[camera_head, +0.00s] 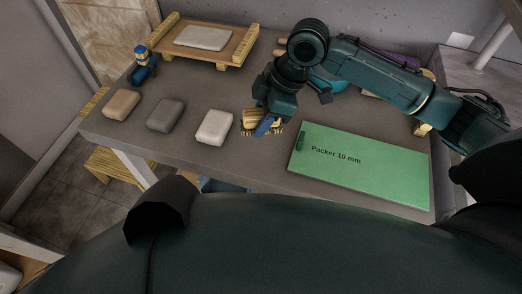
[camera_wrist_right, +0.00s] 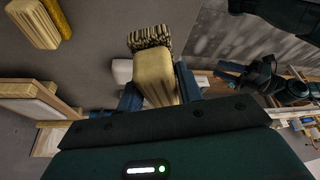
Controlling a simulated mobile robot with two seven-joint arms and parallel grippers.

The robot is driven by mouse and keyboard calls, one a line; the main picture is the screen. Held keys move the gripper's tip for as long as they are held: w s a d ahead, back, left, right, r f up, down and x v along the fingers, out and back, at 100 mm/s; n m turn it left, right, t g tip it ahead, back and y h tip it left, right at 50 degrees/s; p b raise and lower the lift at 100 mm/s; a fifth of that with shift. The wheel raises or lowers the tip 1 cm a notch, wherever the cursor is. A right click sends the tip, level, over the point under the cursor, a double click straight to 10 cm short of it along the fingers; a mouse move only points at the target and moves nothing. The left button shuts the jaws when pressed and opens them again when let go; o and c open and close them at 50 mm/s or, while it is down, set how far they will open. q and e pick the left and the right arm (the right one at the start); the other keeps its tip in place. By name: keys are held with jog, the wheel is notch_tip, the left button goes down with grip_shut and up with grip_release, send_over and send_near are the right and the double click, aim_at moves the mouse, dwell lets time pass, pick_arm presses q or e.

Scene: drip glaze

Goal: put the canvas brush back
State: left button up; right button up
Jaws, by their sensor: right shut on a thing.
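The brush (camera_head: 249,118) has a pale wooden block and bristles, and is in my right gripper (camera_head: 264,126) low over the grey table, right of the white block. In the right wrist view the brush (camera_wrist_right: 155,76) sits between the two blue fingers of my right gripper (camera_wrist_right: 158,88), with its dark-striped bristle end pointing away. The fingers are shut on the wooden block. I cannot tell whether the bristles touch the table. What seems to be my left gripper (camera_wrist_right: 230,75) shows small in the right wrist view; its jaws are unclear.
A tan block (camera_head: 122,104), a grey block (camera_head: 165,115) and a white block (camera_head: 214,127) lie in a row. A green board (camera_head: 360,172) marked "Packer 10 mm" lies right. A wooden rack (camera_head: 247,48) bears a pale slab (camera_head: 202,38). A blue-topped item (camera_head: 143,66) stands left.

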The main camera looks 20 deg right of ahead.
notch_tip(320, 180, down, 10)
jog(key=shift+r, duration=0.15)
dwell(0.4)
jog(key=o, duration=0.9)
jog(key=v, duration=1.2)
jog(key=shift+w, duration=0.1)
